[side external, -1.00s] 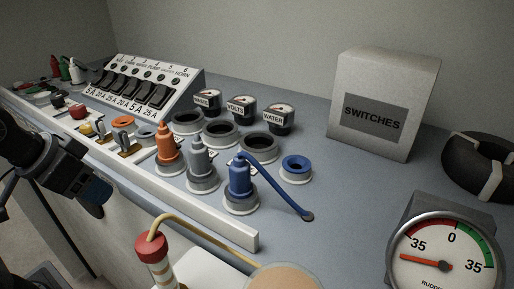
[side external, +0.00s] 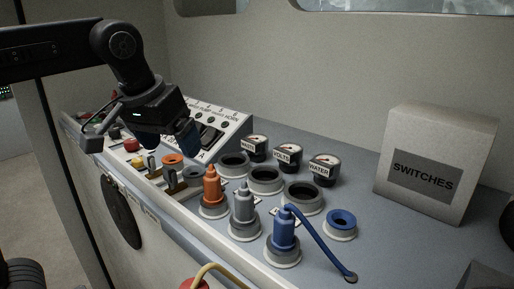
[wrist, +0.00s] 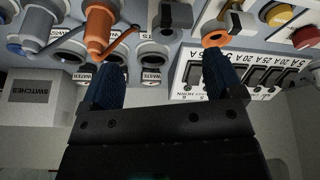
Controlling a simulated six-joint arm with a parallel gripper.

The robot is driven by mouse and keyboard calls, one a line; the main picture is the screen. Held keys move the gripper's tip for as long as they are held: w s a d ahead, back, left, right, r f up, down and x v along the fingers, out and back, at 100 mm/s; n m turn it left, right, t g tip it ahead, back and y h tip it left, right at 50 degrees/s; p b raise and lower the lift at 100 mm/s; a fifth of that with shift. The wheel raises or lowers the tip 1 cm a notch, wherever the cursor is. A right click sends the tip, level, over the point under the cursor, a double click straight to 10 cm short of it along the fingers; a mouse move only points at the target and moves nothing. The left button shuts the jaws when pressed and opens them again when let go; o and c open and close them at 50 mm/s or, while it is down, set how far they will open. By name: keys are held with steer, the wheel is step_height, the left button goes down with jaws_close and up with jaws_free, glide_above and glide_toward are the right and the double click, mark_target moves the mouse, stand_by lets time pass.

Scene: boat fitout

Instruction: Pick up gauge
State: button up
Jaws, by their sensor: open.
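Three small black gauges with white faces stand in a row behind the black-rimmed round openings. The left one (side external: 256,147) has a label I cannot read surely; the middle one (side external: 288,156) reads VOLTS and the right one (side external: 323,168) reads WATER. My gripper (side external: 192,150) is above the panel, in front of the switch box and left of the gauges, touching none of them. In the wrist view its blue fingers (wrist: 165,72) are spread apart and empty, with one gauge (wrist: 152,76) between them in the picture, farther off.
The black-rimmed openings (side external: 266,179) lie between the gauges and the orange (side external: 212,188), grey (side external: 243,205) and blue (side external: 284,232) plugs. The sloped switch panel (side external: 232,125) is beside my gripper. A SWITCHES box (side external: 436,150) stands at the right.

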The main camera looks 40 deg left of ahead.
steer(key=w+d+r+n+y, duration=0.1)
steer(key=w+r+n, duration=0.1)
steer(key=w+r, duration=0.5)
steer(key=n+g+y, duration=0.1)
steer(key=n+y, duration=0.1)
steer(key=n, duration=0.3)
glide_toward(257, 138)
steer(key=x, duration=0.5)
steer(key=shift+w+d, duration=0.2)
steer(key=shift+d, duration=0.05)
steer(key=shift+s+a+x, duration=0.1)
steer(key=shift+x, duration=1.25)
steer(key=shift+s+a+x, duration=0.1)
steer(key=shift+s+x, duration=0.05)
steer(key=shift+x, duration=1.15)
steer(key=shift+c, duration=0.2)
steer(key=c, duration=1)
